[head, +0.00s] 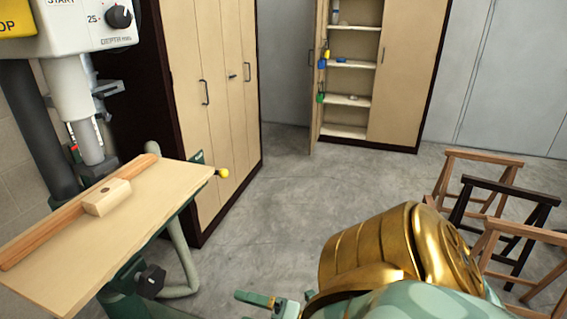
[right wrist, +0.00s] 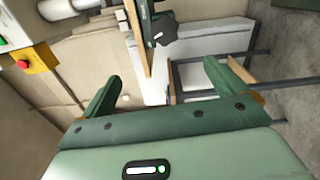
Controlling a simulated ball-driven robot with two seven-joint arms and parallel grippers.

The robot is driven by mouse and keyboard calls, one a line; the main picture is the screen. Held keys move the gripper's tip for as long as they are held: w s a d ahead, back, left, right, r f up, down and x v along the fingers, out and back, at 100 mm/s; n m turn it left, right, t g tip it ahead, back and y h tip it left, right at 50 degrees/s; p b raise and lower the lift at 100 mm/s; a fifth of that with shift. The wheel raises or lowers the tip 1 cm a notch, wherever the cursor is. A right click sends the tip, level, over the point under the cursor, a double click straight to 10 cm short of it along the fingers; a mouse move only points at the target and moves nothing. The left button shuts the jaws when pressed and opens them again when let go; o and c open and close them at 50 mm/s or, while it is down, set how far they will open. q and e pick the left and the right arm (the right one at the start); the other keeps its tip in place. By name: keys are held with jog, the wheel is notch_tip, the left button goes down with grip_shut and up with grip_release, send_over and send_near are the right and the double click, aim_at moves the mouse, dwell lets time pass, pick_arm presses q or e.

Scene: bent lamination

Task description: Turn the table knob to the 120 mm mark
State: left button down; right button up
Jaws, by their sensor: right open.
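The black table knob (head: 150,281) sits under the front edge of the drill press table (head: 60,285), on the green support. It also shows near the top of the right wrist view as a dark lobed knob (right wrist: 164,28). My right gripper (right wrist: 161,72) is open, with nothing between its green fingers. The knob lies beyond the fingertips, apart from them. In the head view the right gripper (head: 270,302) shows at the bottom edge, to the right of the knob, partly behind my gold and green arm. I cannot make out the 120 mm mark. My left gripper is not in view.
A wooden fence (head: 45,227) and small block (head: 107,198) lie on the table under the drill head (head: 95,150). A yellow ball (head: 222,173) sticks out at the table's right. Wooden trestles (head: 480,205) stand at right, cabinets (head: 225,80) behind. The middle floor is clear.

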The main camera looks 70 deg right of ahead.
jog(key=s, duration=0.7)
jog(key=shift+s+d, duration=0.3)
jog(key=shift+s, duration=0.1)
jog(key=n+b, duration=0.3)
jog(key=n, duration=1.2)
send_near(155, 281)
jog(key=w, duration=0.7)
jog(key=w+a, duration=0.1)
jog(key=w, duration=0.3)
jog(key=shift+w, duration=0.3)
